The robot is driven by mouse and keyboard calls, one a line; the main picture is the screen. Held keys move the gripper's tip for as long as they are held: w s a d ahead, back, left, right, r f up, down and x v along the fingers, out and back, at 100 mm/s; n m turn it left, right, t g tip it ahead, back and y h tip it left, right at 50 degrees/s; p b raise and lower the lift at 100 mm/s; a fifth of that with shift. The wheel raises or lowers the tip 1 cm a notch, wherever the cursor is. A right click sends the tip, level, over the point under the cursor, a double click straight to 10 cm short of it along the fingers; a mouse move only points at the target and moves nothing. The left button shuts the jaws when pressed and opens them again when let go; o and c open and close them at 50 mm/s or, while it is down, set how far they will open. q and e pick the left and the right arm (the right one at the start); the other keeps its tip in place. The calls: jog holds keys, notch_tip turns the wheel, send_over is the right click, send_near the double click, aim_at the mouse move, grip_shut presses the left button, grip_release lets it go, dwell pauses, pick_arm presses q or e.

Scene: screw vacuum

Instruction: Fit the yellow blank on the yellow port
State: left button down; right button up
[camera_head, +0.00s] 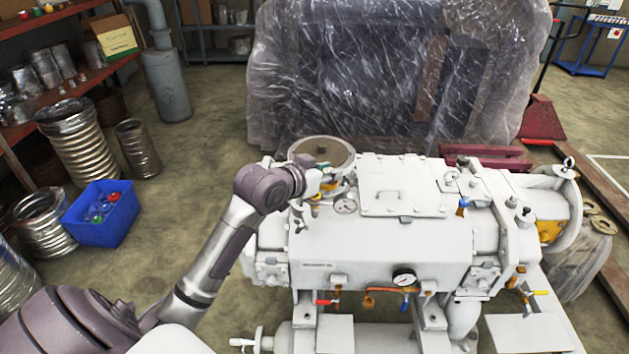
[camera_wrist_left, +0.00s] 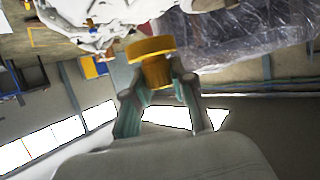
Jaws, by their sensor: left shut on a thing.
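My left gripper (camera_head: 326,178) is over the left end of the white vacuum machine (camera_head: 390,243), close to the round flange opening on its top. In the left wrist view, my left gripper (camera_wrist_left: 160,88) is shut on the yellow blank (camera_wrist_left: 152,50), a short cap with a wider round head that sticks out past the fingertips. The white machine (camera_wrist_left: 100,12) shows beyond it at the top of that view. I cannot tell for sure which fitting is the yellow port; the gripper and wrist cover part of the area below. My right gripper is not in view.
A pressure gauge (camera_head: 345,206) and a blue-handled valve (camera_head: 462,207) stand on the machine's top. Another gauge (camera_head: 404,277) is on its front. A blue bin (camera_head: 101,213) with coloured parts is on the floor at left. A plastic-wrapped unit (camera_head: 395,70) stands behind.

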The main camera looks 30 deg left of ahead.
pick_arm(q)
jog(key=a+f, duration=0.1)
jog(key=w+a+f, duration=0.1)
jog(key=a, duration=0.1)
jog(key=w+a+f, duration=0.1)
jog(key=a, duration=0.1)
jog(key=shift+w+a+f+p, duration=0.1)
jog(key=shift+w+p, duration=0.05)
jog(key=shift+p, duration=0.25)
notch_tip(320, 180, down, 4)
jog(key=shift+r+p, duration=0.1)
jog(key=shift+p, duration=0.5)
jog(key=shift+f, duration=0.2)
jog(key=shift+f+b, duration=0.35)
jog(key=shift+f, duration=0.25)
jog(key=c, duration=1)
grip_release()
jog(key=shift+r, duration=0.1)
